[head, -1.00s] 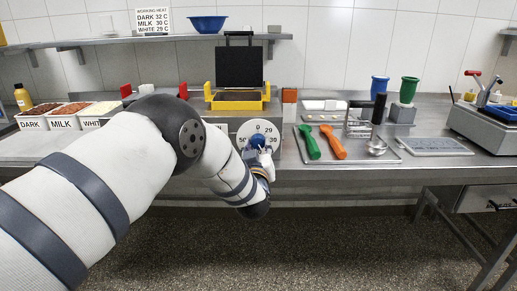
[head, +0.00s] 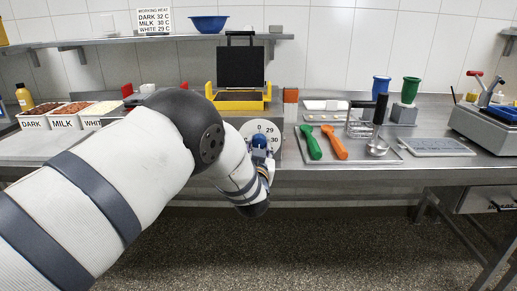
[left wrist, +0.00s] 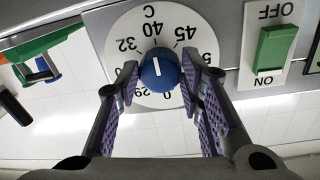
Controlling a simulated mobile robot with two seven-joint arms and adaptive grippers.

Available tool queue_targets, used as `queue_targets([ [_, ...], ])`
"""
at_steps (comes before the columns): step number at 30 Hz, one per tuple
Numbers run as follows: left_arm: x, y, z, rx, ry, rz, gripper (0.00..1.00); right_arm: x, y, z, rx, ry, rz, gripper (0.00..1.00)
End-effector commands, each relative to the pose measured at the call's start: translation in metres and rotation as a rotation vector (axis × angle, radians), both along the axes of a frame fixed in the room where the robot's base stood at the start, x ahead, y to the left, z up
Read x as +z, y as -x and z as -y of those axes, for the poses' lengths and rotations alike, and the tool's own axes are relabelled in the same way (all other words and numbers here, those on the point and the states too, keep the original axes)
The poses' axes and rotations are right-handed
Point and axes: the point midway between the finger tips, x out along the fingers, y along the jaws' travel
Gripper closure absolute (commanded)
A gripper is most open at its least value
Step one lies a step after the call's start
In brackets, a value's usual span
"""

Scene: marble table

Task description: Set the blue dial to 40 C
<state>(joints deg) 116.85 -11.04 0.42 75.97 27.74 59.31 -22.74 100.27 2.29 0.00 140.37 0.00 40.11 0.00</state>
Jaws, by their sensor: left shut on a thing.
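The blue dial (left wrist: 161,71) is a round blue knob with a white pointer line, on a white scale plate (left wrist: 112,38) marked in C. In the left wrist view the scale appears upside down, and the pointer line points at about the 40 mark. My left gripper (left wrist: 160,80) is shut on the knob, one purple-padded finger on each side. In the head view the scale plate (head: 270,134) is partly hidden by my left arm and gripper (head: 261,146). My right gripper is not in view.
A green ON/OFF switch (left wrist: 274,48) sits beside the dial. Above the dial stands a yellow-framed machine (head: 240,105) with a raised black lid. To the right is a tray (head: 345,158) with green and orange scoops. Labelled DARK and MILK tubs (head: 65,122) stand at left.

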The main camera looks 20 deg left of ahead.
Motion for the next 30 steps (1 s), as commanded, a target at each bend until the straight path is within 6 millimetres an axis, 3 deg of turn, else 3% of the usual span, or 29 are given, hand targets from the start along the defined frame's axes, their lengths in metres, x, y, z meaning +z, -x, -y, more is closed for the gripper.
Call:
queue_targets([
  [10,0.002,0.000,0.000,0.000,-0.002,0.003,0.94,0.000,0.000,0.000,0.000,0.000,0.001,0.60],
  [11,0.002,0.000,0.000,0.000,-0.002,0.003,0.61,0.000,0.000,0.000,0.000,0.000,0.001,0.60],
  [13,0.002,0.000,0.000,0.000,-0.002,0.003,0.45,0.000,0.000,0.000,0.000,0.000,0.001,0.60],
  [23,0.001,0.003,0.001,0.000,-0.001,0.001,0.45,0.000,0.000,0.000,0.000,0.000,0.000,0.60],
  [26,0.000,0.017,0.005,-0.001,-0.003,-0.002,0.45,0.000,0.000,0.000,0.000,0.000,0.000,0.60],
  [30,0.001,0.054,0.013,-0.003,-0.004,-0.002,0.45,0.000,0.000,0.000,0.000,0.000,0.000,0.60],
])
